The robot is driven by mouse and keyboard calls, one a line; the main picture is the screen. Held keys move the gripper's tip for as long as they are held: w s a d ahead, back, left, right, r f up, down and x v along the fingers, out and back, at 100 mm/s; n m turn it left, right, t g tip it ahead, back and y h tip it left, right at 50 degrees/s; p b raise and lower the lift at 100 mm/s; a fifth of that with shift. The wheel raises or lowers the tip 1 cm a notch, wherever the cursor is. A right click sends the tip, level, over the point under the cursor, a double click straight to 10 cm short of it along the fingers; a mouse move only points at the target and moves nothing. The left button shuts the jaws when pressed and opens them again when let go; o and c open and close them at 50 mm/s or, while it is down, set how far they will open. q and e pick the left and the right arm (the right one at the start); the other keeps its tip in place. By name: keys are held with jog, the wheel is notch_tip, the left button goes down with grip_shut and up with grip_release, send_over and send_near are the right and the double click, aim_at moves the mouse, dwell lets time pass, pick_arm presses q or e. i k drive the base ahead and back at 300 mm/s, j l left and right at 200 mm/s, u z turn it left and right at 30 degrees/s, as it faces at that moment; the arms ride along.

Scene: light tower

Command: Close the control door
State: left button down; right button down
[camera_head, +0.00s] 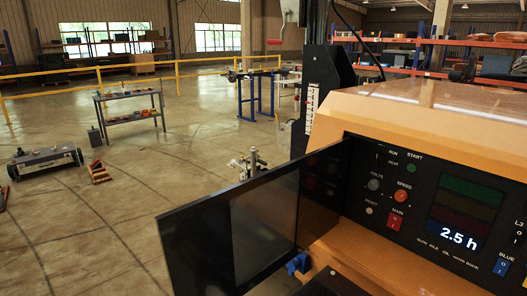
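The control door (185,245) is a dark flat panel, swung wide open. It stands out to the left from the left side of the black control panel (345,205) on the orange light tower body (420,105). Its inner face has a lighter, see-through-looking pane (262,225). The control panel is fully exposed, with knobs, switches and a screen (463,215) reading "2.5 h". A small blue part (298,263) sits by the door's lower right edge; I cannot tell what it is. I cannot make out either gripper in this view.
A dark mast (322,85) rises behind the door. A small metal fitting (247,163) shows above the door's top edge. A low cart (45,158), a small table (130,108) and yellow railings (90,70) stand farther off. The floor left of the door is open.

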aim_at(228, 242)
jog(key=z, duration=0.4)
jog(key=i+j+z, duration=0.1)
jog(key=z, duration=0.3)
jog(key=j+z, duration=0.15)
jog(key=z, duration=0.25)
jog(key=j+z, duration=0.3)
jog(key=j, duration=0.35)
jog(key=j+z, duration=0.3)
jog(key=j, duration=0.4)
jog(key=k+j+z, duration=0.1)
jog(key=j+z, duration=0.25)
jog(key=j, duration=0.75)
jog(key=k+j, duration=0.15)
jog(key=j, duration=0.3)
